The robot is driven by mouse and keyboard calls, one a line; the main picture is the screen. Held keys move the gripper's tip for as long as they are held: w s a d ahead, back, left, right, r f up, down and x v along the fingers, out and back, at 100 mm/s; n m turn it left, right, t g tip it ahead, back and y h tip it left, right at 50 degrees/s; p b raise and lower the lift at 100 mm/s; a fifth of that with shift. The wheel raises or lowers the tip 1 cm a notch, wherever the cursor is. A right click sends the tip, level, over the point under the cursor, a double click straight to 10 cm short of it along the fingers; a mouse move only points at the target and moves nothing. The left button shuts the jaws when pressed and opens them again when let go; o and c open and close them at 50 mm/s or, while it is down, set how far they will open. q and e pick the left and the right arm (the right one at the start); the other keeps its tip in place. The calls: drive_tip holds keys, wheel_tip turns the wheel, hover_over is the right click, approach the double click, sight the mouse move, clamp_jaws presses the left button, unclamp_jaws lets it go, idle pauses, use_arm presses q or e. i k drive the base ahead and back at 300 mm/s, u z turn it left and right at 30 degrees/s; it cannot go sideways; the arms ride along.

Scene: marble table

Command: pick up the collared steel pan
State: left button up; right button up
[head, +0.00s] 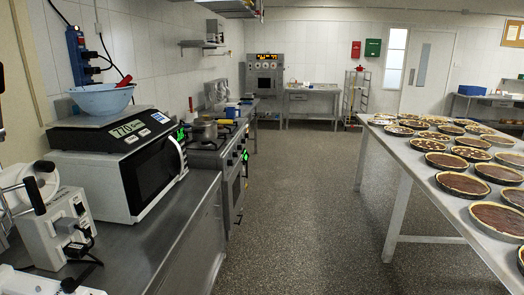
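A steel pan (204,131) sits on the stove (214,146) along the left wall, in the head view. It is small and far off, so I cannot tell whether it has a collar. No other pan that clearly fits the name shows. Neither of my grippers can be made out in this view.
A microwave (150,172) with a scale and blue bowl (101,98) stands on the left steel counter (160,235). A long table (404,160) on the right holds many tarts. The speckled floor (300,190) between them is clear.

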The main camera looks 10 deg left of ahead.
sight(212, 124)
drive_tip(key=z, duration=0.25)
drive_tip(key=i, duration=2.05)
drive_tip(key=u, duration=0.35)
drive_tip(key=i, duration=2.2)
drive_tip(key=u, duration=0.5)
